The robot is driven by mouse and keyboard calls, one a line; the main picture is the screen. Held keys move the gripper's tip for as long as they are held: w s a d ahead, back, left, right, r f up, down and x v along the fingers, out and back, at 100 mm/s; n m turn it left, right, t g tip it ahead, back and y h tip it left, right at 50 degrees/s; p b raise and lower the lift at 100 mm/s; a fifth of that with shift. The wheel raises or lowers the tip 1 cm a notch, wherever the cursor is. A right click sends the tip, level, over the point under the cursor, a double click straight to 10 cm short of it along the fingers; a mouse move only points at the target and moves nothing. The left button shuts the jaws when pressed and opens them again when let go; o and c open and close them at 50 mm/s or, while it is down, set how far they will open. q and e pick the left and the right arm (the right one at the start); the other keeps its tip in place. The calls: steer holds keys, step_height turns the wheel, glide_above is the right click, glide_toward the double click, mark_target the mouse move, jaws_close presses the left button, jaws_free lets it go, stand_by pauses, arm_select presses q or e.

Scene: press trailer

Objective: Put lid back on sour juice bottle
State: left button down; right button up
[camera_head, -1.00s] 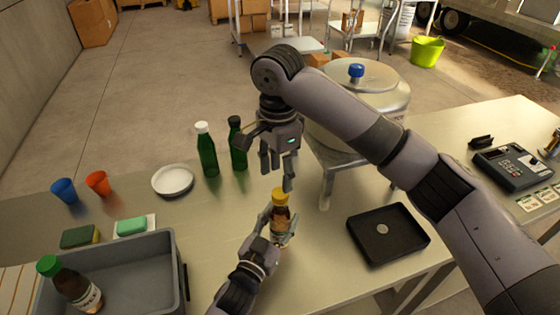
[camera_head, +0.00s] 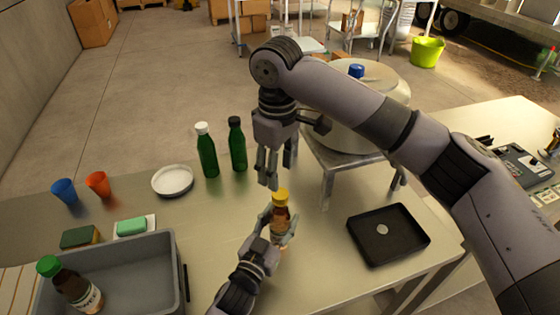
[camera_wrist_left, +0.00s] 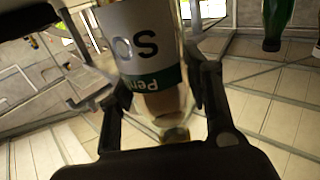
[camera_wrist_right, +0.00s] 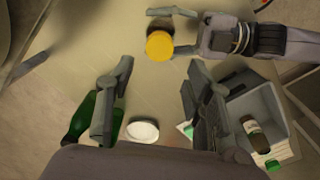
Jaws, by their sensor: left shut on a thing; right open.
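My right gripper (camera_head: 272,176) points down, open and empty, just above and slightly left of the yellow lid. In the right wrist view, the lid (camera_wrist_right: 159,45) lies beyond the open fingers, apart from them. Whether the lid is fully seated cannot be told.
Two green bottles (camera_head: 207,156) and a white dish (camera_head: 172,181) stand behind to the left. A grey bin (camera_head: 176,262) at left holds a green-capped bottle (camera_head: 75,286). A black tray (camera_head: 388,234) lies at right. A metal pot (camera_head: 372,88) stands behind my right arm.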

mark_target(280, 193)
steer(key=n, duration=0.6)
steer(key=shift+r, duration=0.2)
steer(key=n, duration=0.5)
steer(key=shift+r+n, duration=0.15)
steer(key=shift+n, duration=0.15)
steer(key=n, duration=0.5)
steer(key=shift+d+r+n, duration=0.15)
steer(key=shift+n, duration=0.15)
steer(key=n, duration=0.7)
steer(key=shift+r, duration=0.15)
steer(key=shift+d+f, duration=0.1)
steer(key=shift+f, duration=3.95)
steer(key=shift+c, duration=0.2)
